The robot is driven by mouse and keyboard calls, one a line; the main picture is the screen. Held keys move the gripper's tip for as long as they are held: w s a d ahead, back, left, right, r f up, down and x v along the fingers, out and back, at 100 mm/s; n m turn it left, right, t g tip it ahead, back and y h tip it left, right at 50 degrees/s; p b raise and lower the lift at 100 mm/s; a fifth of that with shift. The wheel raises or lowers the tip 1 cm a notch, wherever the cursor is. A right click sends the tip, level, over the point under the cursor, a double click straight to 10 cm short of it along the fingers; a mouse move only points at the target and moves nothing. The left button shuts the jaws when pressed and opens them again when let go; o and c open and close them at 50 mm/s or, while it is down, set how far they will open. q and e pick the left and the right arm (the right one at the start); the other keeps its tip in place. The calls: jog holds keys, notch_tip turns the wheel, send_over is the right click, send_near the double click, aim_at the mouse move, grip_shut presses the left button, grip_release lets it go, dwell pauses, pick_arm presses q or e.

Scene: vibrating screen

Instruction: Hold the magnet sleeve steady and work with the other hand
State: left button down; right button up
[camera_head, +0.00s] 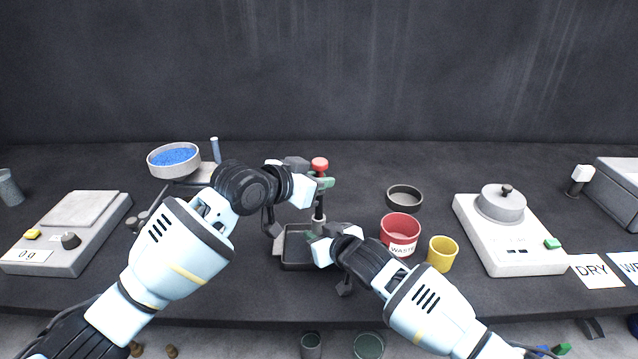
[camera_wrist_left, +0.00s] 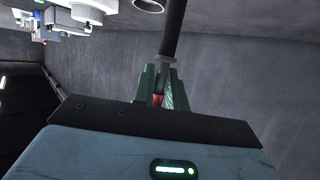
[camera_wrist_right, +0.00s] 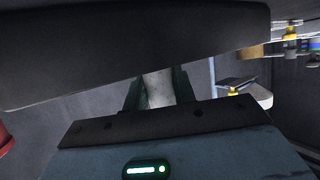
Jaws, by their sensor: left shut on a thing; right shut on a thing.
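The magnet sleeve, a slim dark upright rod (camera_head: 319,207), stands over a black tray (camera_head: 297,263). A red knob (camera_head: 320,163) tops it. My left gripper (camera_head: 322,183) is shut at the upper end, just below the knob; the left wrist view shows its green fingertips (camera_wrist_left: 160,92) around a red and grey part, with the dark rod (camera_wrist_left: 174,30) leading away. My right gripper (camera_head: 314,234) is lower, near the rod's bottom; the right wrist view shows its fingertips (camera_wrist_right: 158,90) shut on a pale grey piece. Its contact is partly hidden in the head view.
A blue-filled bowl (camera_head: 174,160) stands back left and a scale (camera_head: 68,232) front left. DRY card (camera_head: 597,271) lies far right.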

aim_at(319, 161)
pick_arm(q)
jog(key=shift+r, duration=1.75)
pick_arm(e)
jog(key=shift+s+d+f, duration=0.1)
jog(key=shift+d+f, duration=0.05)
jog(key=shift+f, duration=0.35)
pick_arm(q)
jog(key=shift+r, duration=3.9)
pick_arm(e)
jog(key=o, duration=1.3)
jog(key=shift+r, duration=0.3)
jog(key=shift+r, duration=0.1)
jog(key=c, duration=0.7)
